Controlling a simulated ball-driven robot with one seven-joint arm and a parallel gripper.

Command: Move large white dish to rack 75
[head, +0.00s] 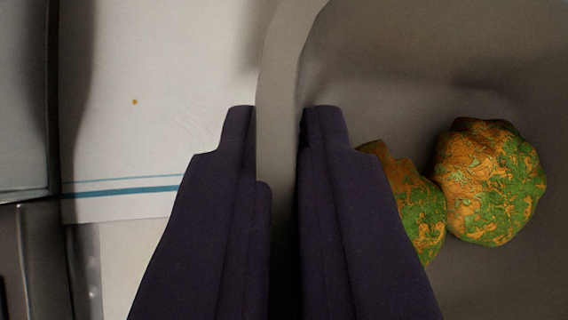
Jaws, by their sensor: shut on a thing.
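The large white dish (400,60), greyish in the shade, fills the right half of the view. Its curved rim runs from the top middle down between the fingers of my gripper (281,112). My gripper is shut on this rim, with one dark purple finger outside the dish and the other inside. Two green and orange gourd-like things lie in the dish: a round one (491,182) and a second one (408,200) partly hidden by the right finger. The dish's far side is out of the picture. I see nothing marked as rack 75.
A white cloth or sheet (160,70) with blue stripes lies left of the dish, with a small brown speck (135,101) on it. A grey panel or appliance (22,100) with metal edges stands at the far left. A pale surface shows below the cloth.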

